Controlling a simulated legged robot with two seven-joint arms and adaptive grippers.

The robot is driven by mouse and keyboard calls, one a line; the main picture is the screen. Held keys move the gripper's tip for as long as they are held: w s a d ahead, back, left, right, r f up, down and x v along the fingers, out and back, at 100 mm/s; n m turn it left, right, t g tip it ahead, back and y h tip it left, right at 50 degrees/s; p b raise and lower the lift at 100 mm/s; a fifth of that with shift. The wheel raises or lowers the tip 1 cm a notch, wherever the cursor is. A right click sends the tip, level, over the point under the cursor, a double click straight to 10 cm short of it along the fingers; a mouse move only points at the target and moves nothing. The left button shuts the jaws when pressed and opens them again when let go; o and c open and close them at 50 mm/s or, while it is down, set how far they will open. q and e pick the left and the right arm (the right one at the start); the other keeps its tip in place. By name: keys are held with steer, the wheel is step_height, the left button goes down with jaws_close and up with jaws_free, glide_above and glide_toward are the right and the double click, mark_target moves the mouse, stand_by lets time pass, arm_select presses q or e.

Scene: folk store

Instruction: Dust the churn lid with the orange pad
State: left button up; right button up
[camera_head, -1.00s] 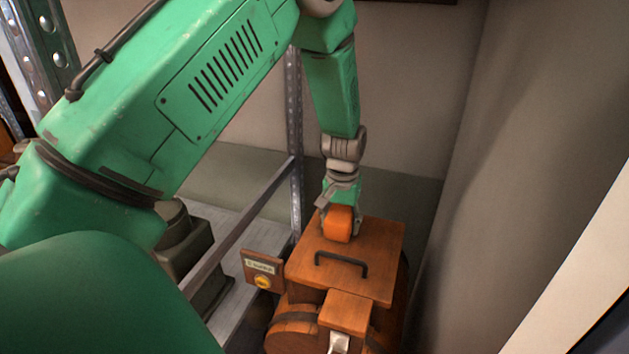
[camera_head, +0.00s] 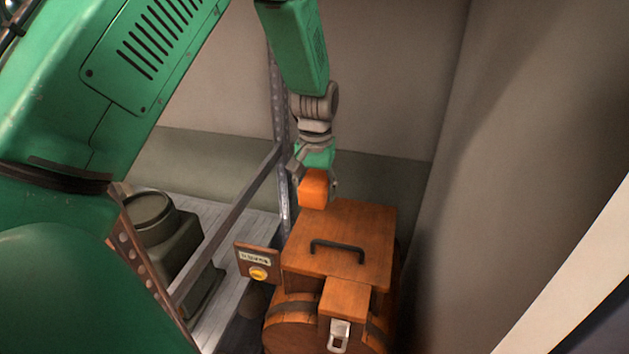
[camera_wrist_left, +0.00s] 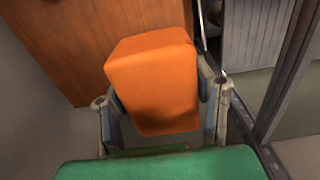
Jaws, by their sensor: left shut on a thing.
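The orange pad (camera_head: 314,188) is a small block held in my left gripper (camera_head: 316,182), which is shut on it. In the left wrist view the pad (camera_wrist_left: 155,80) sits between the two fingers of the gripper (camera_wrist_left: 165,105). The churn lid (camera_head: 370,240) is a flat brown wooden board with a dark handle (camera_head: 338,250) across it. The pad is at the lid's far left corner; I cannot tell whether it touches the wood. The lid also fills the upper left of the left wrist view (camera_wrist_left: 60,40). My right gripper is not in view.
The wooden churn body (camera_head: 290,325) with a metal latch (camera_head: 340,335) is below the lid. A small sign with a yellow button (camera_head: 258,272) stands left of it. A metal shelf rail (camera_head: 230,225) and a dark green device (camera_head: 175,245) are further left. A wall (camera_head: 520,150) rises on the right.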

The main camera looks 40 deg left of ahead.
arm_select(q)
steer(key=shift+d+r, duration=0.15)
steer(key=shift+r, duration=0.6)
steer(key=shift+d+r, duration=0.1)
steer(key=shift+r, duration=0.6)
steer(key=shift+a, duration=0.2)
steer(key=shift+f, duration=0.15)
